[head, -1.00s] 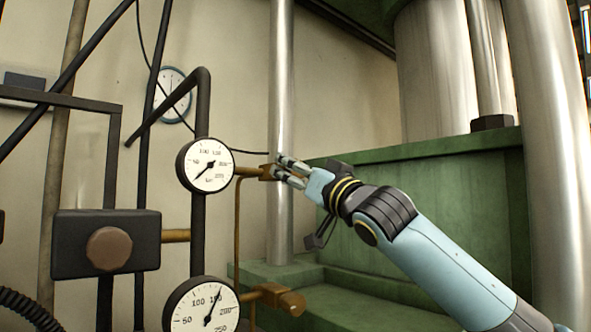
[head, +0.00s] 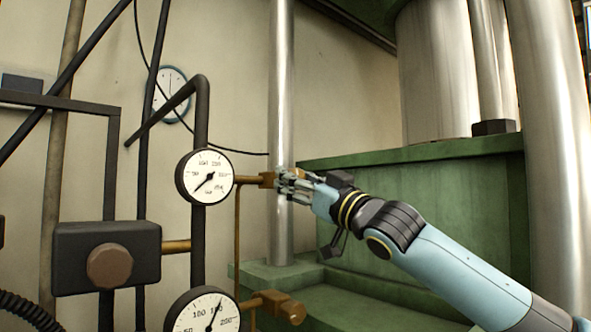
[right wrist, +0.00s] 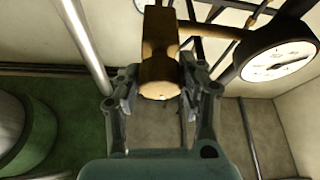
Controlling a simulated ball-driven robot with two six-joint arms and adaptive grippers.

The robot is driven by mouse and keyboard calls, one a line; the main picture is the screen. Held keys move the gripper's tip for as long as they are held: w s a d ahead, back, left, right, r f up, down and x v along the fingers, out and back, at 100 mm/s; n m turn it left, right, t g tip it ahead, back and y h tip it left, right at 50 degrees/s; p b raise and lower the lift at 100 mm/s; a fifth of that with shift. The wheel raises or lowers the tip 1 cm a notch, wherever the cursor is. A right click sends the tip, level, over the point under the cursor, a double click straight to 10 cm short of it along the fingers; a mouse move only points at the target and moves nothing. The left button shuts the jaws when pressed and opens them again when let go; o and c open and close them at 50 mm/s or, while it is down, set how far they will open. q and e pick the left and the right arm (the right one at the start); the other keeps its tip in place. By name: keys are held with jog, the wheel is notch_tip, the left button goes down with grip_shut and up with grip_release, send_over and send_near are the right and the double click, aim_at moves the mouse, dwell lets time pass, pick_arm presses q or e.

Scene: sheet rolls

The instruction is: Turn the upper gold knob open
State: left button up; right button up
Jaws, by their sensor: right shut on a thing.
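The upper gold knob (right wrist: 160,65) shows large in the right wrist view, between the two fingers of my right gripper (right wrist: 160,100). In the head view, the gold fitting (head: 262,179) comes out of the right side of the upper gauge (head: 204,177), and my right gripper (head: 284,183) is at its outer end. The gripper is shut on the knob, and its fingers hide much of the knob in the head view. The upper gauge's face also shows in the right wrist view (right wrist: 279,60). My left gripper is not in view.
A lower gold knob (head: 288,307) sits beside the lower gauge (head: 205,314). A dark box with a brown round knob (head: 109,267) is at left. A steel column (head: 281,110) stands just behind the gripper. Green machine body (head: 425,205) lies to the right.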

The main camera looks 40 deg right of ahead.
jog(key=shift+r+n+y, duration=0.15)
jog(key=shift+n+y, duration=0.35)
jog(key=shift+n, duration=0.9)
jog(key=n+y+b, duration=0.1)
jog(key=n+b, duration=0.1)
jog(key=n+g+y+b, duration=0.1)
jog(key=n+b, duration=0.1)
jog(key=n, duration=0.1)
jog(key=n+g+y+b, duration=0.1)
jog(key=n+b, duration=0.1)
jog(key=b, duration=0.1)
jog(key=shift+f, duration=0.35)
jog(key=shift+n+g+y+b, duration=0.3)
jog(key=shift+n+g+b, duration=0.15)
jog(key=shift+n, duration=0.35)
jog(key=n, duration=0.1)
jog(key=n+g+b, duration=0.1)
jog(key=n, duration=0.1)
jog(key=shift+r+y, duration=0.2)
jog(key=shift+y, duration=0.1)
jog(key=shift+n+g, duration=0.85)
jog(key=shift+n, duration=0.95)
